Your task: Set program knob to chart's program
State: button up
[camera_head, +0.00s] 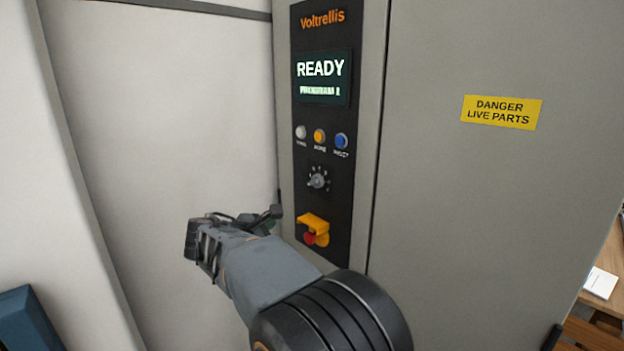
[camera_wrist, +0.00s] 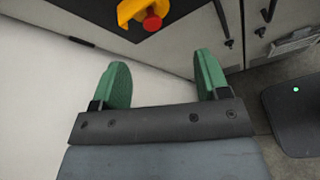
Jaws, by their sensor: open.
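The program knob (camera_head: 318,181) is a small grey dial with marks around it on the black control panel (camera_head: 341,222). The screen (camera_head: 322,80) above it reads READY with a smaller blurred line that looks like PROGRAM and a digit. My gripper (camera_wrist: 162,75) is open, with two green fingers and nothing between them. In the head view my gripper (camera_head: 266,221) is to the left of the panel and lower than the knob, partly hidden by my own wrist. The knob does not show in the wrist view. No chart can be made out in either view.
White, orange and blue buttons (camera_head: 319,136) sit above the knob. A red button (camera_head: 316,238) with a yellow guard (camera_head: 313,222) sits below it; the guard also shows in the wrist view (camera_wrist: 130,9). A yellow danger sign (camera_head: 501,112) is on the grey cabinet (camera_head: 470,200).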

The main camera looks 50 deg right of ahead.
aim_at(312, 182)
jog(key=w+d+r+n+h, duration=0.4)
jog(key=w+d+r+h, duration=0.1)
jog(key=d+r, duration=0.15)
jog(key=shift+g, duration=0.3)
jog(key=d+p, duration=0.1)
jog(key=d, duration=0.3)
jog(key=d+p, duration=0.1)
jog(key=d, duration=0.3)
jog(key=d+p, duration=0.1)
jog(key=d, duration=0.3)
jog(key=shift+r+p, duration=0.35)
jog(key=shift+p, duration=0.05)
jog(key=c, duration=0.9)
